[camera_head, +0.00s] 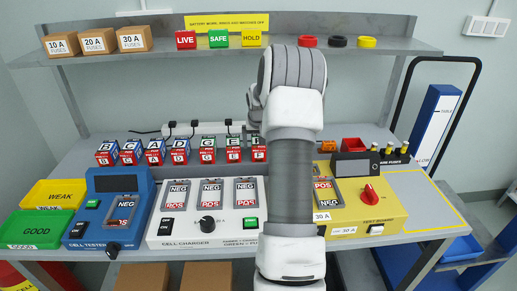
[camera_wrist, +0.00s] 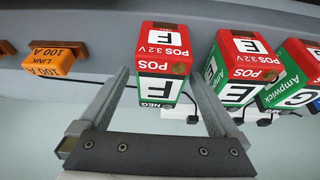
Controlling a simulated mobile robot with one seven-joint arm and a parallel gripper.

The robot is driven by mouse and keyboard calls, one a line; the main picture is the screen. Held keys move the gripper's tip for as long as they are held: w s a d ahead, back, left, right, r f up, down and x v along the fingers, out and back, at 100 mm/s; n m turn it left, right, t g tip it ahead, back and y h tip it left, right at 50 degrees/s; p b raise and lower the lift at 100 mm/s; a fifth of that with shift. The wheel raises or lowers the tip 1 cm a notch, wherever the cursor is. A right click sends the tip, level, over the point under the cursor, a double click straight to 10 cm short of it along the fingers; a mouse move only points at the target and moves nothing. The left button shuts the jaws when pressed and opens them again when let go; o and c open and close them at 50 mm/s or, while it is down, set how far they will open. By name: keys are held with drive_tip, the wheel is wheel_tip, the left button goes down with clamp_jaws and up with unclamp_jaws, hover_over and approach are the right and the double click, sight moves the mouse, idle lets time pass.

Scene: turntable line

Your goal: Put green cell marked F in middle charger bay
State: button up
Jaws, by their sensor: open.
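The green cell marked F (camera_wrist: 160,65), with a red POS end, stands at the right end of the cell row. In the head view it is partly hidden by my arm (camera_head: 258,153). My gripper (camera_wrist: 161,80) is open, with one finger on each side of cell F in the wrist view; I see no clear contact. My gripper is hidden behind my arm in the head view. The white cell charger (camera_head: 182,228) has three bays marked NEG and POS, and the middle charger bay (camera_head: 210,194) appears empty.
Cell E (camera_wrist: 242,70), also green, stands close beside F. Several more cells (camera_head: 130,152) continue the row leftward. An orange link block (camera_wrist: 57,58) is on F's other side. The blue cell tester (camera_head: 78,232) and yellow test board (camera_head: 350,212) flank the charger. A shelf (camera_head: 225,52) hangs above.

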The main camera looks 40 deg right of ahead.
drive_tip(key=shift+c, duration=0.3)
clamp_jaws()
drive_tip(key=shift+r, duration=0.15)
drive_tip(key=shift+r, duration=0.45)
wheel_tip(320, 180, up, 4)
drive_tip(key=shift+p, duration=0.5)
drive_tip(key=s+d+r+p, duration=0.1)
drive_tip(key=s+d+r, duration=0.4)
drive_tip(key=d, duration=0.5)
drive_tip(key=shift+s+r, duration=0.4)
drive_tip(key=shift+r, duration=0.35)
